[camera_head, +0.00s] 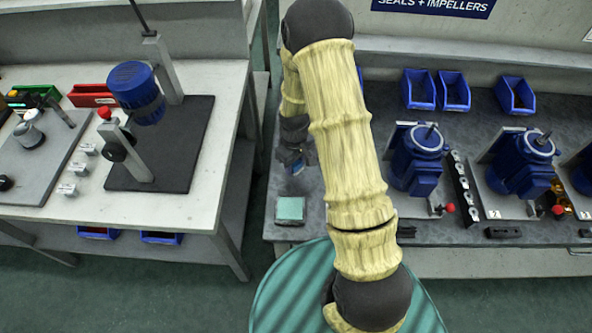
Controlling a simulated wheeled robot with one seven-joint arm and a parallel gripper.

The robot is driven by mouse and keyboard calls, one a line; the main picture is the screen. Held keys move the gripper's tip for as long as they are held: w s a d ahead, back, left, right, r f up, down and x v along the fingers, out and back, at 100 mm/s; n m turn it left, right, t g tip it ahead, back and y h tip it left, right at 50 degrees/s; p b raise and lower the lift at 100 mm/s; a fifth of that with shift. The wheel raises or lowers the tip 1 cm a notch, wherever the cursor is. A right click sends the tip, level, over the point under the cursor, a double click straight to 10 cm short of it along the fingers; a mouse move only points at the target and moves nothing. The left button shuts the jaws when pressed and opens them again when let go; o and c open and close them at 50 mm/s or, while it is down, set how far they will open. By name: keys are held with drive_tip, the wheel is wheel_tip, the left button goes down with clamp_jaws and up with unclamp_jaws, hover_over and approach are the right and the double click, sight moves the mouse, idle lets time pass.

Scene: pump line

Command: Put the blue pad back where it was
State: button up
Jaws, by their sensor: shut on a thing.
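My gripper (291,159) hangs over the left part of the dark bench, just left of my sleeved arm. It is shut on a small blue thing (297,168), which looks like the blue pad seen partly edge-on. Most of it is hidden by the jaws. It is held beyond a square pale teal pad (290,208) that lies on a dark block near the bench's front left corner. I see clear space between the two in the picture. I cannot tell the exact height of the held thing above the bench.
Blue pumps (415,160) stand on plates to the right, with red knobs at the front. Blue bins (453,91) line the back. A light table (225,110) with a press stand (160,150) is at left, across a gap. My arm hides the bench's middle.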

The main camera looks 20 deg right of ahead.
sight(296, 171)
drive_tip(key=shift+d+f, duration=0.1)
drive_tip(key=shift+f, duration=1.9)
drive_tip(key=shift+f, duration=0.15)
drive_tip(key=o, duration=1)
drive_tip(key=shift+o, duration=0.2)
wheel_tip(296, 171, up, 12)
drive_tip(key=shift+r, duration=0.15)
drive_tip(key=shift+r, duration=0.1)
